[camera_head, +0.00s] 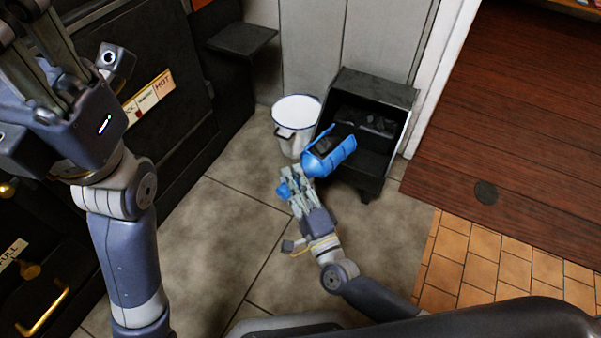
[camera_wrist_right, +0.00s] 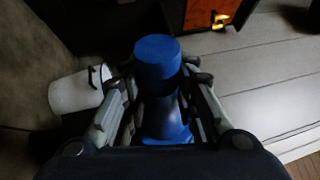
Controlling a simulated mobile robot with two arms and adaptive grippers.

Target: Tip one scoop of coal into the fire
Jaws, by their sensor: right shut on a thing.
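A blue scoop (camera_head: 335,158) is in my right gripper (camera_head: 297,190), which is shut on its handle; the blue handle (camera_wrist_right: 158,60) shows between the fingers in the wrist view. The scoop's bowl is at the front of a black coal box (camera_head: 372,85). Dark lumps of coal (camera_head: 365,122) lie in the box. The scoop's inside looks dark; I cannot tell whether it holds coal.
A white bucket (camera_head: 284,140) with a blue rim stands just left of the coal box. A black stove (camera_head: 150,65) with a HOT label fills the left side. A small dark shelf (camera_head: 240,38) juts out behind. Grey floor (camera_head: 225,230) is clear between stove and scoop.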

